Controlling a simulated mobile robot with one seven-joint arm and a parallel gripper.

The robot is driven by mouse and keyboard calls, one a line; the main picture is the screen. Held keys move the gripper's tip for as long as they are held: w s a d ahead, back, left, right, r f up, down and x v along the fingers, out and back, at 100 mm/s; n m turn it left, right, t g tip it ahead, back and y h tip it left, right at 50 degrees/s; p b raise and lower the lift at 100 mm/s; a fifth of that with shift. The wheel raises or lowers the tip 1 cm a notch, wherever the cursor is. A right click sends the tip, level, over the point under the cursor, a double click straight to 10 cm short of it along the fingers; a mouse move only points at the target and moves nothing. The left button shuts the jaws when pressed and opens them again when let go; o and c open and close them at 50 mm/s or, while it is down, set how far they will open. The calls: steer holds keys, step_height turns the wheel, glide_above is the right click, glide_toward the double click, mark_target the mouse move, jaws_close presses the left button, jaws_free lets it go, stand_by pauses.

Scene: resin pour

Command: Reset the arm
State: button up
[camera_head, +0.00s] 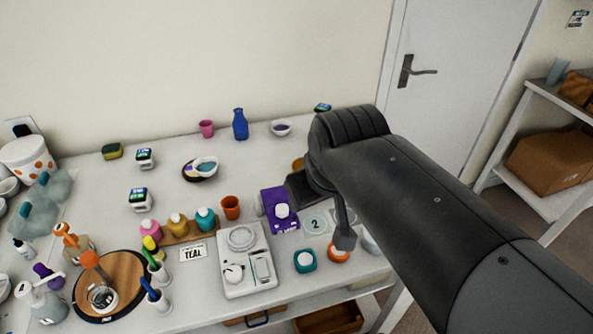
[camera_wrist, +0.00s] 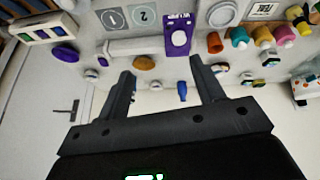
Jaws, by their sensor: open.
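My gripper (camera_wrist: 163,78) is open and empty. In the wrist view both dark fingers stand apart, with only the distant table and wall between and beyond them. In the head view my gripper (camera_head: 322,212) hangs over the right part of the white table (camera_head: 225,140), beside a purple device (camera_head: 281,210). My dark arm reaches in from the lower right and hides part of the table's right end. The purple device also shows in the wrist view (camera_wrist: 179,35), beyond the fingertips.
A white tray (camera_head: 246,284), colored bottles (camera_head: 178,225), an orange cup (camera_head: 231,207) and a round wooden board (camera_head: 122,270) crowd the table. A blue bottle (camera_head: 240,125) stands near the wall. A closed door (camera_head: 445,80) and a shelf (camera_head: 530,145) are at the right.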

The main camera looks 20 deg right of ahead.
steer(key=shift+s+a+f+m, duration=0.25)
steer(key=shift+s+f+m, duration=0.65)
steer(key=shift+s, duration=0.3)
